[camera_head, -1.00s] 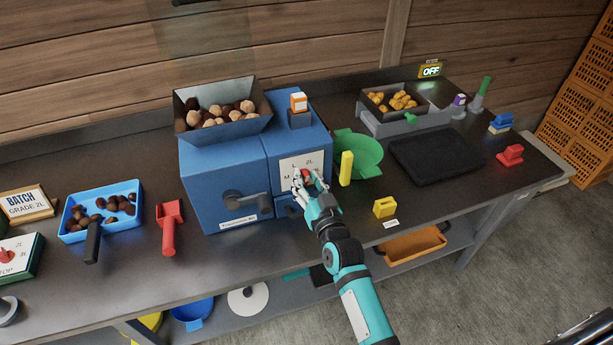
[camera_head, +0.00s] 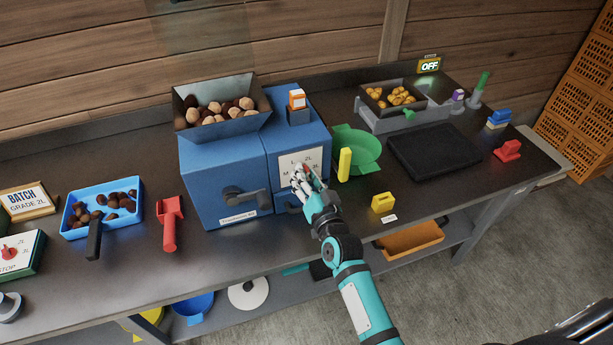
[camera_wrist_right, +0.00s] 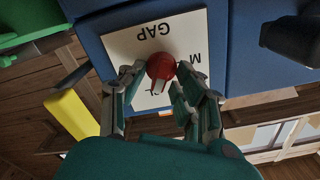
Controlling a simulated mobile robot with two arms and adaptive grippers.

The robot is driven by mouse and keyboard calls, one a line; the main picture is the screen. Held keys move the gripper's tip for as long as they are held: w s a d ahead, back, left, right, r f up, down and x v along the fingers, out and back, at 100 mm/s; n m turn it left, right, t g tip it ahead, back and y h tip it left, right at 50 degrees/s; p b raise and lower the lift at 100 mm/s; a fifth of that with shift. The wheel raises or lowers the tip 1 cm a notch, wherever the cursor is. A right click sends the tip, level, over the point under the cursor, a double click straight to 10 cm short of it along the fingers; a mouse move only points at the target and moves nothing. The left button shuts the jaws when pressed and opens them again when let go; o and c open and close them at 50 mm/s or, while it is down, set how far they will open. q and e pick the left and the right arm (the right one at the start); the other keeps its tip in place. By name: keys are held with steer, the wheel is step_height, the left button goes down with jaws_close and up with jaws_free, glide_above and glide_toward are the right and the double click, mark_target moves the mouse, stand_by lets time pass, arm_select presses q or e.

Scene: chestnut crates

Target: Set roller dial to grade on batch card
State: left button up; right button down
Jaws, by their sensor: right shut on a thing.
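The batch card (camera_head: 30,199) at the left of the bench reads "BATCH GRADE 2L". The red roller dial (camera_wrist_right: 161,66) sits on a white plate (camera_wrist_right: 190,36) on the front of the blue machine (camera_head: 223,163). The plate carries the marks L, 2L, M and, upside down in the wrist view, GAP. My right gripper (camera_head: 304,178) is shut on the dial, with fingers on either side of it; it also shows in the wrist view (camera_wrist_right: 152,90). The fingers cover part of the dial and plate, and I cannot tell which mark it points to. My left gripper is out of view.
A dark hopper (camera_head: 222,126) of chestnuts tops the machine, and a black crank (camera_head: 240,199) is on its front. A yellow block (camera_head: 345,164) and green pan (camera_head: 362,150) stand close right of my gripper. A red scoop (camera_head: 169,222) lies to the left.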

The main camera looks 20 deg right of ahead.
steer(key=c, duration=1.3)
jaws_free()
steer(key=shift+s, duration=0.1)
steer(key=s, duration=1.2)
steer(key=shift+d, duration=0.2)
steer(key=shift+w, duration=0.1)
